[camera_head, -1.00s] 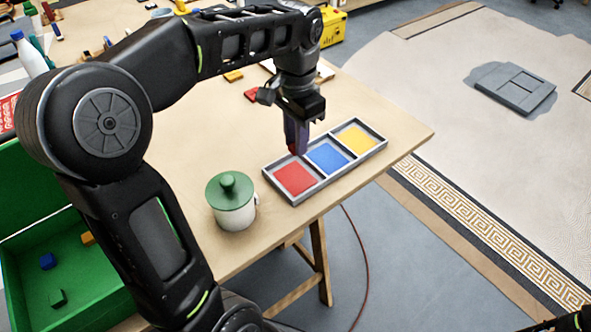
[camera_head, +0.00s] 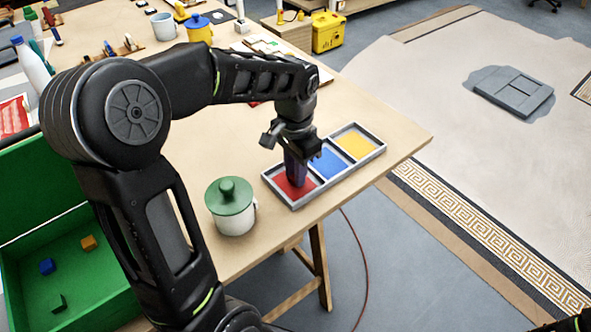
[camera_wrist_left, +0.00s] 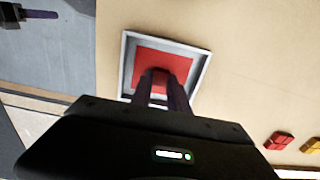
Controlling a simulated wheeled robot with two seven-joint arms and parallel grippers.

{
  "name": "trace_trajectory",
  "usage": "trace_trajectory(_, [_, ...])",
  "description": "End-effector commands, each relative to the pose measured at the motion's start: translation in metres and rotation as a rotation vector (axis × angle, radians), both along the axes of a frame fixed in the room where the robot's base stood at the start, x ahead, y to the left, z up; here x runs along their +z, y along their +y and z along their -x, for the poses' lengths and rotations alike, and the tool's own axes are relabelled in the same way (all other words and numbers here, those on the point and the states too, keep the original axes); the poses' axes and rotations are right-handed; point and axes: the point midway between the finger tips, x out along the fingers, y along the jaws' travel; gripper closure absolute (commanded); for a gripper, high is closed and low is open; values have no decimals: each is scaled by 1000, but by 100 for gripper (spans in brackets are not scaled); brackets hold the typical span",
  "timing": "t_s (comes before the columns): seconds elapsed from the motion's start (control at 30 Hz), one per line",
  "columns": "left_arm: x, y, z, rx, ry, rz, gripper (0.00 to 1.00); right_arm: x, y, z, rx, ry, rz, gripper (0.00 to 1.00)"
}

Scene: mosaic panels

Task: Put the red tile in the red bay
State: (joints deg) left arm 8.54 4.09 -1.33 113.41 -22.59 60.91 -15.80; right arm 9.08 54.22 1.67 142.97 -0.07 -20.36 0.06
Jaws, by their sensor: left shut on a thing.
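The grey tray (camera_head: 341,179) has three bays in a row: the red bay (camera_head: 282,186) nearest the lidded mug, the blue bay (camera_head: 328,162) in the middle and the yellow bay (camera_head: 355,144) at the far end. My left gripper (camera_head: 297,183) points down into the red bay. In the wrist view its fingers (camera_wrist_left: 160,82) are shut on a small red tile (camera_wrist_left: 157,76), over the red floor inside the pale rim. Whether the tile touches the floor is hard to tell. My right gripper (camera_wrist_left: 42,14) shows only partly at the wrist view's top left corner.
A white mug with a green lid (camera_head: 231,208) stands left of the tray, close to the table's front edge. A green box (camera_head: 98,307) with several small blocks is at lower left. A red piece (camera_wrist_left: 279,141) and a yellow piece (camera_wrist_left: 311,146) lie apart on the table.

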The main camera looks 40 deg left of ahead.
Motion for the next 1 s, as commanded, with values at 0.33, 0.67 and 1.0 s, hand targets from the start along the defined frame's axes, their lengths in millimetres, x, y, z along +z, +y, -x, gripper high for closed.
trace_trajectory(0.33, [-5, 0, 0, 0, 0, 0, 100, -4, 0, 0, 0, 0, 0, 64])
trace_trajectory(0.67, [-3, 0, 0, 0, 0, 0, 58, -2, 0, 0, 0, 0, 0, 64])
trace_trajectory(1.0, [5, 0, 0, 0, -1, -1, 58, 0, 0, 0, 0, 0, 0, 64])
